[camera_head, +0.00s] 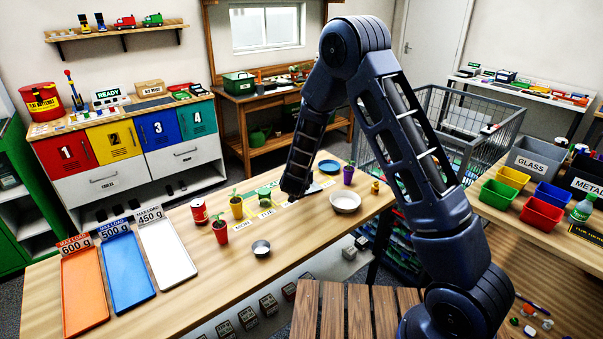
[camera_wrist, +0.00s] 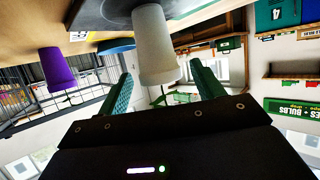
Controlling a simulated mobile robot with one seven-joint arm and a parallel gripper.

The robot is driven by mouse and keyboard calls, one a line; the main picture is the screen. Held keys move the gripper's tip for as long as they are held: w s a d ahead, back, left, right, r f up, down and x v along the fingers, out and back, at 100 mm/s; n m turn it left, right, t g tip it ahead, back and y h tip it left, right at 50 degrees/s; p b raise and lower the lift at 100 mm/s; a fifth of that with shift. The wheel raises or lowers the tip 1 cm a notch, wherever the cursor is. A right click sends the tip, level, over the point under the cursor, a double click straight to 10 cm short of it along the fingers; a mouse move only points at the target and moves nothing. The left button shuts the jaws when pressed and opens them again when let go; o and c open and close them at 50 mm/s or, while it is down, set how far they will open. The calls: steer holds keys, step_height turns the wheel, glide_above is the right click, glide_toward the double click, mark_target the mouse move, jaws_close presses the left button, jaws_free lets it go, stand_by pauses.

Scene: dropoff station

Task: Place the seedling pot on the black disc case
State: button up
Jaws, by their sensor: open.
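Small plants stand in a red pot (camera_head: 220,231), a yellow pot (camera_head: 236,206) and a purple pot (camera_head: 348,174) on the wooden table. I cannot tell which is the task's seedling pot. In the wrist view, my gripper (camera_wrist: 162,68) is open, with its teal fingers either side of a pale, tapered cup (camera_wrist: 155,35). Contact between fingers and cup is unclear. The purple pot also shows left in the wrist view (camera_wrist: 58,72). My arm hides part of the table in the head view.

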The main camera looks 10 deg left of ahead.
steer(key=v, duration=0.8)
steer(key=s+d+r+g+y, duration=0.3)
steer(key=d+r+g+y, duration=0.1)
steer(key=d+r, duration=1.45)
steer(key=s+d+r+g+h, duration=0.2)
steer(key=s+d+r, duration=0.2)
steer(key=s+d, duration=0.7)
steer(key=s+d+r+g+h, duration=0.2)
steer(key=s+d+r+g, duration=0.1)
steer(key=s+d, duration=0.8)
steer(key=s+r, duration=0.1)
steer(key=s, duration=0.3)
steer(key=shift+s, duration=0.2)
